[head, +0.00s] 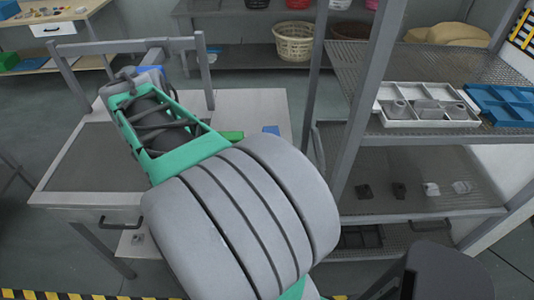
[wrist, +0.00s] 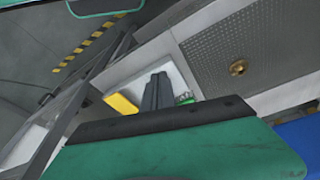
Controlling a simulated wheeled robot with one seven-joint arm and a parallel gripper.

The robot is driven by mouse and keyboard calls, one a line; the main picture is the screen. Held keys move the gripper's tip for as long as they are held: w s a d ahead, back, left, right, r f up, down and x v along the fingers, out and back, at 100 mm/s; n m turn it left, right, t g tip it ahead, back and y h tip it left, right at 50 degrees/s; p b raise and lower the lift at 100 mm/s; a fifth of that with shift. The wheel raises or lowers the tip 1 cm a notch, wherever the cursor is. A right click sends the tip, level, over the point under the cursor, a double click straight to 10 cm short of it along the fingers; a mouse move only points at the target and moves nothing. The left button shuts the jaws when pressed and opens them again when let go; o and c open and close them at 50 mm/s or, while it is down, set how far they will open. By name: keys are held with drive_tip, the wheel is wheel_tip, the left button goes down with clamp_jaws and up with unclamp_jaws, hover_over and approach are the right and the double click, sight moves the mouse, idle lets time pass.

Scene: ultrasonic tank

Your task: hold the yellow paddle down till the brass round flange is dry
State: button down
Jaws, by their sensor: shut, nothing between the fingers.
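The brass round flange (wrist: 238,68) sits on a grey perforated surface (wrist: 205,68) in the wrist view. The yellow paddle (wrist: 121,103) lies on a pale panel, left of my fingers in that view. My gripper (wrist: 159,77) is shut and empty, its dark fingers close together over the panel. In the picture the fingers are beside the paddle, with a small gap; I cannot tell their height above the panel. A small green part (wrist: 184,98) shows just right of the fingers. In the head view my arm hides the flange, paddle and gripper.
The worktable (head: 75,199) has a raised grey frame (head: 120,45) at its back. A shelf rack (head: 425,205) stands close on the right, holding a white tray (head: 428,121) and a blue tray (head: 500,104). A basket (head: 294,41) stands on the back shelf.

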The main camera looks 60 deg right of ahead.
drive_tip(key=s+d+r+m+g+y+p, duration=0.1)
drive_tip(key=s+d+r+m+g+p, duration=0.1)
drive_tip(key=s+d+m, duration=0.9)
wheel_tip(320, 180, up, 2)
drive_tip(key=d+m+g, duration=0.1)
drive_tip(key=d+m, duration=0.1)
drive_tip(key=m, duration=0.1)
drive_tip(key=shift+s+d, duration=0.3)
drive_tip(key=shift+d, duration=0.1)
drive_tip(key=x, duration=0.4)
drive_tip(key=p+x, duration=0.1)
drive_tip(key=x, duration=0.4)
drive_tip(key=w+p+x, duration=0.1)
drive_tip(key=x, duration=0.3)
drive_tip(key=shift+a+f, duration=0.35)
drive_tip(key=shift+f, duration=0.2)
drive_tip(key=shift+s, duration=0.1)
